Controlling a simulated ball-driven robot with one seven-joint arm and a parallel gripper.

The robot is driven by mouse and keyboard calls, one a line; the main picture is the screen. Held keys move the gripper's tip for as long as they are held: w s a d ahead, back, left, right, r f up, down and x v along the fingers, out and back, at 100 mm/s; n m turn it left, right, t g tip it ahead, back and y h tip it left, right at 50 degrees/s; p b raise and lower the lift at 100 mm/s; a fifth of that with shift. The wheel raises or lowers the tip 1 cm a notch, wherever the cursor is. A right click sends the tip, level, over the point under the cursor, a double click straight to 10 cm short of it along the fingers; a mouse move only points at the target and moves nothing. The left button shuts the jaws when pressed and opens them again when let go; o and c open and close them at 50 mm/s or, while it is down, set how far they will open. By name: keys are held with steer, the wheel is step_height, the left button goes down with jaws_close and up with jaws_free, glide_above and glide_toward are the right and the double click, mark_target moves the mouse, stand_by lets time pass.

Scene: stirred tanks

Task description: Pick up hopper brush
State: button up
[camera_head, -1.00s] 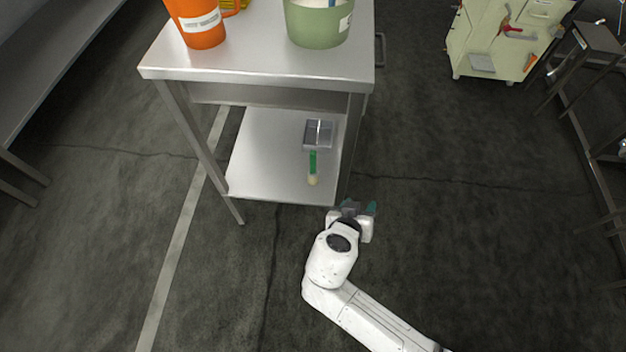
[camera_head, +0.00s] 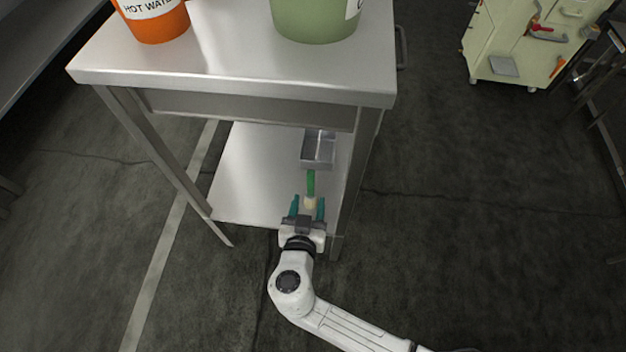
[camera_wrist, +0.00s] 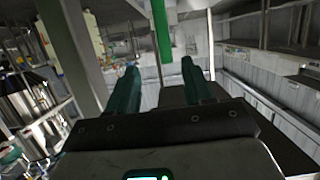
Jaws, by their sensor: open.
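The hopper brush (camera_head: 311,184) has a green handle and a cream end. In the head view it is at the lower shelf (camera_head: 245,175) of the steel table, its cream end toward me and its handle reaching back to a small metal tray (camera_head: 318,160). My gripper (camera_head: 308,207) is at the front edge of that shelf. Its teal fingers are open, one on each side of the cream end in the picture; contact is not visible. In the wrist view a green bar, likely the brush handle (camera_wrist: 162,30), hangs beyond the gap between the fingers (camera_wrist: 161,75).
The table top (camera_head: 235,60) overhangs the shelf, bearing an orange jug (camera_head: 155,22) and a green container (camera_head: 315,20). A table leg (camera_head: 362,170) stands close right of my gripper. A cream tool cabinet (camera_head: 520,45) is at the far right. The floor between is clear.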

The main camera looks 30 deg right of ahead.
mark_target(310, 180)
steer(key=b+x, duration=0.1)
steer(key=x, duration=0.5)
steer(key=shift+w+r, duration=0.1)
steer(key=shift+w+a+b+x, duration=0.1)
steer(key=shift+b+x, duration=0.15)
steer(key=shift+x, duration=1.05)
steer(key=shift+w+a+b+x, duration=0.1)
steer(key=shift+b+x, duration=0.15)
steer(key=shift+x, duration=1.05)
steer(key=shift+r, duration=0.2)
jaws_close()
